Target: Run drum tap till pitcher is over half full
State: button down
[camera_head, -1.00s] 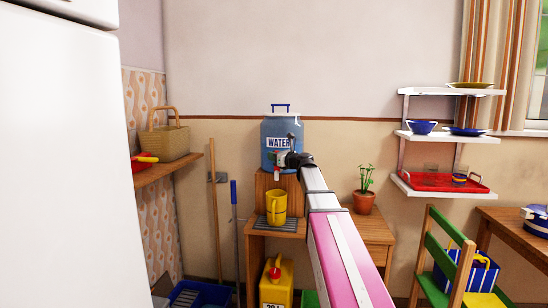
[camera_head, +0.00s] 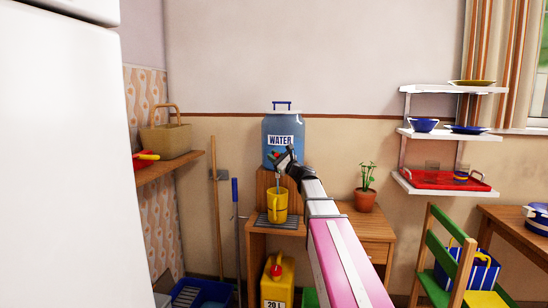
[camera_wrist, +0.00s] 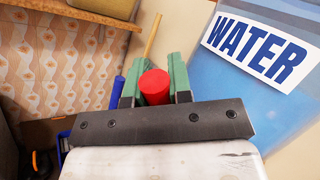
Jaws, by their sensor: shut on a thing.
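The blue drum (camera_head: 298,127) with a white WATER label stands on a wooden stand. Its label also shows large in the wrist view (camera_wrist: 262,50). My gripper (camera_head: 281,157) is at the drum's lower front, tilted. In the wrist view, its green fingers are shut on the red tap handle (camera_wrist: 155,86). The yellow pitcher (camera_head: 277,207) stands upright below the tap on a dark slatted tray (camera_head: 292,224). A thin pale line, seemingly water, runs down from the tap into the pitcher's mouth. The level inside the pitcher is hidden.
A potted plant (camera_head: 366,198) stands on the wooden cabinet right of the pitcher. A yellow can (camera_head: 278,283) stands below. A broom handle and a blue-handled pole (camera_head: 236,230) lean at the left. A white appliance (camera_head: 65,160) fills the left edge. Wall shelves (camera_head: 445,134) hang right.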

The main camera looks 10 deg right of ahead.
dwell(0.4)
jog(key=c, duration=1)
grip_release()
jog(key=shift+c, duration=0.2)
jog(key=v, duration=1.1)
jog(key=shift+w+f, duration=0.1)
